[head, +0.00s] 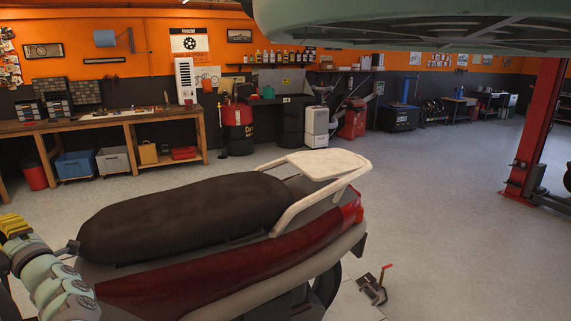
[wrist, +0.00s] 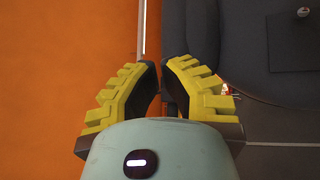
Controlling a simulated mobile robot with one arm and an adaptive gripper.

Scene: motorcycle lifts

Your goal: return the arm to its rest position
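My gripper (wrist: 160,64) shows in the wrist view with two yellow, ridged fingers. A narrow gap stands between the fingertips, with background showing through it, and nothing is held. In the head view, the yellow end of my gripper (head: 14,226) is at the left edge, beside the front end of the motorcycle's dark seat (head: 185,215). My pale green arm links show below it. Whether the gripper touches the motorcycle cannot be told. In the wrist view, the orange wall (wrist: 50,80) and a dark grey surface (wrist: 240,85) lie beyond the fingers.
The red motorcycle (head: 230,265) with a cream rear rack (head: 318,165) fills the near foreground. A raised pale green body (head: 400,22) hangs overhead at right. A red lift post (head: 533,140) stands at right. A wooden workbench (head: 130,118) lines the back wall. The middle floor is open.

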